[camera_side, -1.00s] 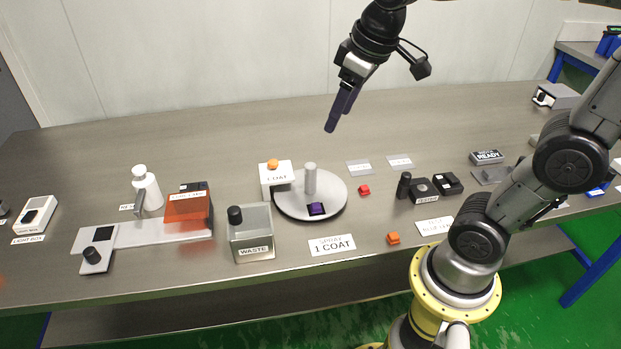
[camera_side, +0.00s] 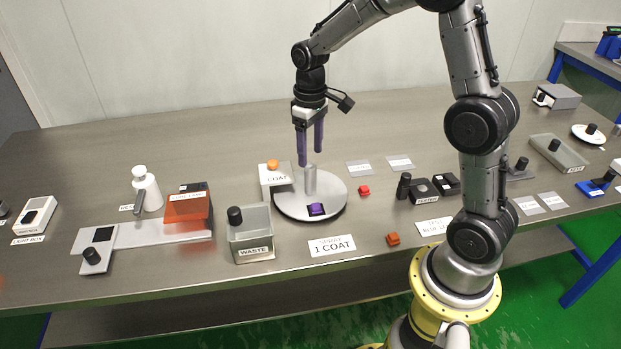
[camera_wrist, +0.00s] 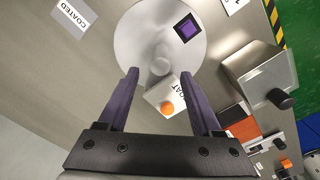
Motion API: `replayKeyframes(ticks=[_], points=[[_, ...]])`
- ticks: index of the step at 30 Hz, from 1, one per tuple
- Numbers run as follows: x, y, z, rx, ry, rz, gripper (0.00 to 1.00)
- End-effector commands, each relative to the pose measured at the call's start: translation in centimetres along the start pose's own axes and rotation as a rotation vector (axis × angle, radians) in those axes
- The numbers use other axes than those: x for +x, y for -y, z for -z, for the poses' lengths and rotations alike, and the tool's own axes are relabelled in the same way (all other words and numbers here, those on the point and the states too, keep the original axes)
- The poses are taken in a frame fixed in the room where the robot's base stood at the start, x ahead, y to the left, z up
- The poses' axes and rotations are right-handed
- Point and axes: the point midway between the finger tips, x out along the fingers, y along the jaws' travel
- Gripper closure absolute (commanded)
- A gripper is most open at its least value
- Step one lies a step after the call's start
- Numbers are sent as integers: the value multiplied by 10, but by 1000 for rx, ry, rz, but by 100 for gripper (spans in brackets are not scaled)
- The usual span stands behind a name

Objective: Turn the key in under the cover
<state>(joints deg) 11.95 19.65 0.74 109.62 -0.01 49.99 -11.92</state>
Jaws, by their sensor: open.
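My gripper (camera_side: 311,158) is open and empty, pointing down above the round grey turntable (camera_side: 337,196) and its upright post (camera_side: 310,182). In the wrist view my gripper (camera_wrist: 160,74) spans the near side of the turntable (camera_wrist: 130,40). A small dark tile with a purple top (camera_side: 316,209) lies on the turntable's front part; it also shows in the wrist view (camera_wrist: 187,28). An orange see-through cover (camera_side: 187,210) stands over a long grey plate (camera_side: 150,231) at the left. I cannot tell which piece is the key.
A white box marked COAT with an orange button (camera_side: 273,164) stands at the turntable's left edge. The back of the table is clear.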

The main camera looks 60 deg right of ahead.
Motion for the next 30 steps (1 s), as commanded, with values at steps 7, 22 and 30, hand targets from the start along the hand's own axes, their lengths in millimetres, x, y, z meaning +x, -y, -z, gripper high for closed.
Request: replayKeyframes(ticks=[7, 22, 30], points=[[50, 0, -2, 0, 7, 1, 34], [91, 0, 0, 0, 0, 0, 34], [90, 0, 0, 0, 0, 0, 50]])
